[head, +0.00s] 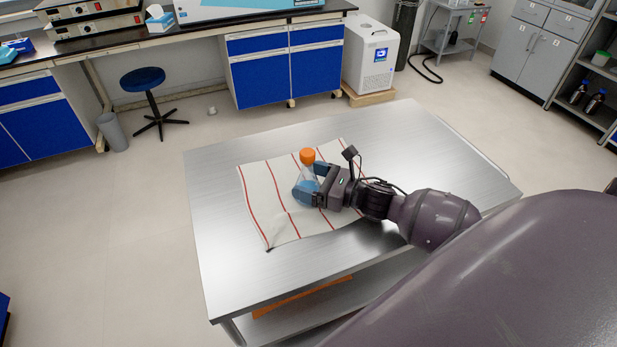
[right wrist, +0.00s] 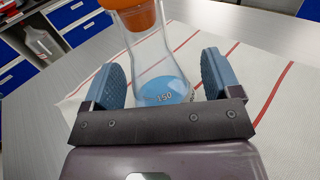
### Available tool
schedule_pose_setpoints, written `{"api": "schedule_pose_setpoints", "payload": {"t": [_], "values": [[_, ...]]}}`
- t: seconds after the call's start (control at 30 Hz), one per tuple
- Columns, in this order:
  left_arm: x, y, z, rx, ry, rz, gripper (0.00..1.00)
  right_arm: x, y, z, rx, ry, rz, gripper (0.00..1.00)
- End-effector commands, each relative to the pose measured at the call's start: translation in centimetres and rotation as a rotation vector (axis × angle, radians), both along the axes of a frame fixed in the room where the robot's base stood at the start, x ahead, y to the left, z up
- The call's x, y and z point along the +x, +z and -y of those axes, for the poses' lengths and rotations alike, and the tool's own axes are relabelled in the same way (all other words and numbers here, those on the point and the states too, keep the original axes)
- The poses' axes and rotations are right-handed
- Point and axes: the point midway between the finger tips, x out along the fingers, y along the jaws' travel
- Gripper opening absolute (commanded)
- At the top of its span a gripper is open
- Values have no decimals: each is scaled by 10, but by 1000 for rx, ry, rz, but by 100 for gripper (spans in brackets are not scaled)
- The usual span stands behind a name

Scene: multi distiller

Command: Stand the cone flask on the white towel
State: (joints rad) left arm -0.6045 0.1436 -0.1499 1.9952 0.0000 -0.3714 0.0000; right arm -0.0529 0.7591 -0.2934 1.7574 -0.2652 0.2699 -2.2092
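The cone flask (head: 306,174) is clear, with an orange cap and blue liquid at its base. It appears upright on the white towel (head: 262,186), which has red stripes and lies on the metal table. My right gripper (head: 308,186) is low over the towel, reaching in from the right, with its fingers on either side of the flask. In the right wrist view, the flask (right wrist: 162,68) is between the two blue fingers (right wrist: 163,82), with a visible gap on each side. Its bottom edge is partly hidden by the gripper. My left gripper is not in view.
The metal table (head: 220,240) is clear around the towel. A dark spot shows at the towel's near-left corner. Beyond the table are a blue stool (head: 143,80), a grey bin (head: 112,131), blue cabinets (head: 262,75) and a white machine (head: 372,55).

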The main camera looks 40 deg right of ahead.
Motion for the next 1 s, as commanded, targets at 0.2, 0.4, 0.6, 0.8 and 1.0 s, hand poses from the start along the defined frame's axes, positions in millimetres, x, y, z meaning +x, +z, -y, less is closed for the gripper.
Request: {"api": "schedule_pose_setpoints", "payload": {"t": [0.2, 0.4, 0.6, 0.8, 1.0], "values": [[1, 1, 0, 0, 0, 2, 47, 0, 2, 0, 1, 1, 3, 83], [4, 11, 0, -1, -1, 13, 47, 1, 13, -1, 1, 2, 6, 83], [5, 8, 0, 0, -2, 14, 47, -23, 10, 14, 0, 0, 1, 83], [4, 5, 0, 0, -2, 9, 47, -53, 11, 32, 0, 0, 1, 83], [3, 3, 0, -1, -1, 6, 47, -79, 11, 48, 0, 0, 2, 83]]}}
